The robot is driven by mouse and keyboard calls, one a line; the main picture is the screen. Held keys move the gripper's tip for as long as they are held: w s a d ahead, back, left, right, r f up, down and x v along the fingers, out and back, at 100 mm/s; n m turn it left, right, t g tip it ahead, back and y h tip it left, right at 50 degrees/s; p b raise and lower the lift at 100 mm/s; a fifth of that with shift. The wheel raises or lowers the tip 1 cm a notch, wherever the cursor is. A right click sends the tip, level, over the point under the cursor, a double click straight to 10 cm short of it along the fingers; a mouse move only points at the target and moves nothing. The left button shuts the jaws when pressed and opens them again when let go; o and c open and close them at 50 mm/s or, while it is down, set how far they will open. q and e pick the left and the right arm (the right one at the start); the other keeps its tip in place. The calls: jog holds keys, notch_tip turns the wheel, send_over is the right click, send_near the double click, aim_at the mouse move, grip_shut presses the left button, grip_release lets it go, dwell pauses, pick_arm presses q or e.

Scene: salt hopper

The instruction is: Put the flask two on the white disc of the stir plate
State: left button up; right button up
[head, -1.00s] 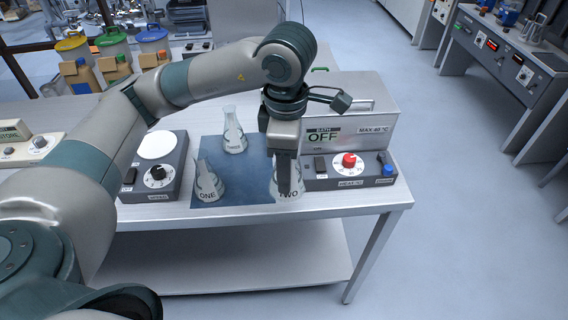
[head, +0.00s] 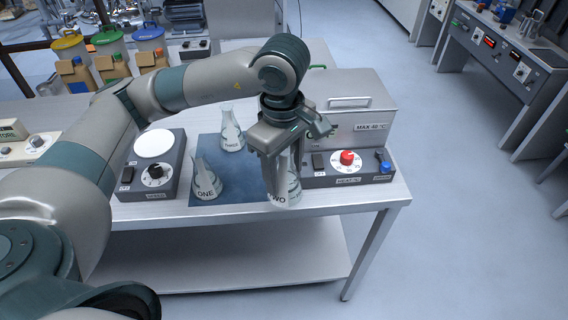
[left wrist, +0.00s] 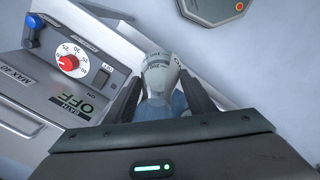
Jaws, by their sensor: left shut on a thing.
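Flask two (head: 290,192) is a clear conical flask with a white "TWO" label, at the front right corner of the blue mat (head: 236,188). My left gripper (head: 283,172) is shut on it from above and hides much of its neck. In the left wrist view the flask (left wrist: 160,80) sits between the two fingers (left wrist: 162,98). I cannot tell whether its base still touches the surface. The stir plate (head: 153,180) is a dark box to the left, with a bare white disc (head: 155,143) on top. My right gripper is not in view.
Flask one (head: 206,182) and flask three (head: 231,130) stand on the mat between flask two and the stir plate. The grey water bath (head: 362,120) with its red-knob panel (head: 347,158) is close on the right. The table's front edge is near.

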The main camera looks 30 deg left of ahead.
aim_at(281, 187)
pick_arm(q)
jog(key=m, duration=0.1)
jog(key=f+m, duration=0.1)
jog(key=m, duration=0.3)
jog(key=shift+f, duration=0.35)
jog(key=m, duration=0.1)
jog(key=f+m, duration=0.1)
jog(key=m, duration=0.1)
jog(key=shift+s+a+m, duration=0.1)
jog(key=shift+m, duration=0.2)
notch_tip(281, 187, down, 2)
jog(key=m, duration=0.6)
jog(key=shift+s+f+m+h, duration=0.1)
jog(key=shift+m+h, duration=0.2)
jog(key=shift+s+a, duration=0.1)
jog(key=shift+a, duration=0.05)
